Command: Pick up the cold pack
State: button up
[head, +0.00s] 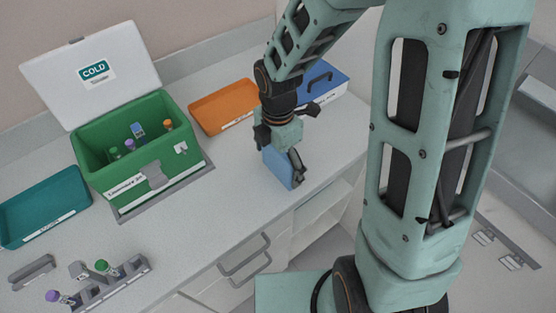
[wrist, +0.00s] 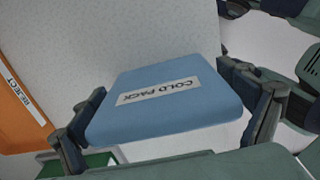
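The cold pack (head: 278,169) is a blue slab below my gripper, near the front edge of the counter. In the wrist view the cold pack (wrist: 165,112) shows its white "COLD PACK" label. My gripper (head: 283,150) has one finger against each side edge of it. In the wrist view my gripper's fingers (wrist: 170,115) frame the pack left and right, with no clear gap. I cannot tell whether its lower edge touches the counter.
A green cold box (head: 130,180) with its white lid open holds several tubes. An orange tray (head: 205,118), a blue box (head: 322,92) and a teal tray (head: 60,217) stand around it. A tube rack (head: 125,283) is at front left. Counter left of the pack is clear.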

jog(key=c, duration=0.9)
jog(key=shift+r, duration=0.1)
